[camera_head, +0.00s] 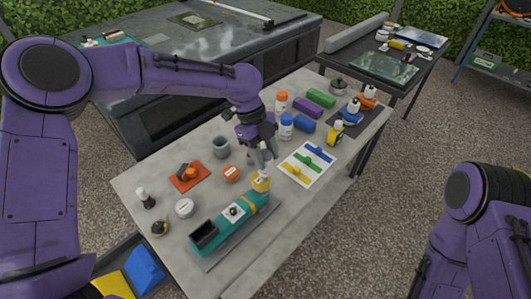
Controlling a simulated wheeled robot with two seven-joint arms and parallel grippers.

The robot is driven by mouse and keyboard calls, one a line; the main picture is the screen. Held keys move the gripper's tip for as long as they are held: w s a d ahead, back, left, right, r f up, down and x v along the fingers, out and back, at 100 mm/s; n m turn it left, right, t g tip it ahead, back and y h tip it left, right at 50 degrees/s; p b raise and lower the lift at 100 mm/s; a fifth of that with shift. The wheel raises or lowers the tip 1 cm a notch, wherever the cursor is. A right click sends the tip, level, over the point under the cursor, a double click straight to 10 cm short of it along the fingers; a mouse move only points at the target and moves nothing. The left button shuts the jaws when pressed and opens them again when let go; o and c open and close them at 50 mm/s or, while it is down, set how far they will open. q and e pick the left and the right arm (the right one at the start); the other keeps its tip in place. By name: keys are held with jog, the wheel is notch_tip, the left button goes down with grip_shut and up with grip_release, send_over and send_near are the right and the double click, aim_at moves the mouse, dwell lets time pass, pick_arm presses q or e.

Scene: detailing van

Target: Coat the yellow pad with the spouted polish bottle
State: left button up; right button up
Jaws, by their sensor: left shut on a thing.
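My left gripper (263,164) reaches down over the middle of the table and is shut on a small yellow thing (261,184). Its upper part is hidden by the fingers, so I cannot tell whether it is the spouted bottle. It is beside the far end of a teal tool (222,223) with a yellow band; I cannot tell whether they touch. A card (289,174) with green, blue and yellow strips lies to the right; the yellow strip (294,172) is nearest. Three spouted-looking items, orange, blue and yellow (336,133), stand behind it. My right gripper is out of view.
A grey cup (221,147), orange tin (231,174) and orange mat (183,183) stand left of the gripper. White bottles with orange (281,101) and blue caps (286,126) and coloured rolls stand behind. The near-right table edge is clear.

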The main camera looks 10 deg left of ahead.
pick_arm(q)
jog(key=shift+f, duration=0.35)
